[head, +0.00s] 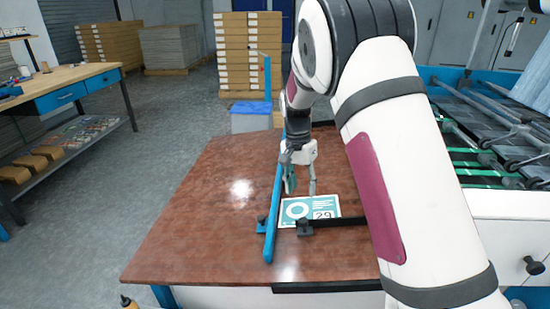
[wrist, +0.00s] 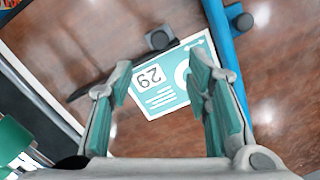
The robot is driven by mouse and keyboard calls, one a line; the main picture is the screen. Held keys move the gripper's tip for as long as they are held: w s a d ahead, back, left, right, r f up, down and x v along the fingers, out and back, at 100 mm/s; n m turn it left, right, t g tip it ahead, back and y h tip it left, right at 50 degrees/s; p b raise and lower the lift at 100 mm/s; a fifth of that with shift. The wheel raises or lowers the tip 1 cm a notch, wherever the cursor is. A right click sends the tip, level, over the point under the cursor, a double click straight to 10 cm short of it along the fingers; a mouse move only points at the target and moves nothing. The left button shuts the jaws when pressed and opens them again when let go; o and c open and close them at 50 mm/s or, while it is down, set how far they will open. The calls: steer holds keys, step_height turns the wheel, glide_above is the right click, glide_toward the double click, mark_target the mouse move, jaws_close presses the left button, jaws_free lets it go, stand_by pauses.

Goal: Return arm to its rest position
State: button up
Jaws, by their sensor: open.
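My gripper (head: 301,183) hangs over the brown table (head: 210,225), pointing down, near the middle of the head view. It is open and empty; in the wrist view its two fingers (wrist: 165,95) stand apart with teal pads. Below it on the table lies a white and teal card (head: 298,211) marked 29. The card (wrist: 158,85) shows between the fingers in the wrist view, apart from them. My white arm reaches in from the right of the head view and hides part of the table.
A blue bar (head: 272,215) lies along the table left of the card. A black bar (head: 340,221) lies at the card's near edge. A machine with rollers (head: 490,120) stands on the right. A workbench (head: 60,85) stands at the left. The table's left part is clear.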

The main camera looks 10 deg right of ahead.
steer(key=s+a+r+n+t+y, duration=0.1)
steer(key=s+r+n, duration=0.3)
steer(key=s+r, duration=1.5)
steer(key=s+f+n+t, duration=0.1)
steer(key=s+f+n, duration=0.1)
steer(key=s, duration=1)
steer(key=s+f+n, duration=0.2)
steer(key=s+n, duration=0.1)
steer(key=s, duration=0.9)
step_height(320, 180, up, 18)
steer(key=t+p, duration=0.3)
steer(key=p, duration=1.3)
steer(key=shift+a+r, duration=0.2)
steer(key=shift+a, duration=0.2)
steer(key=shift+w, duration=0.15)
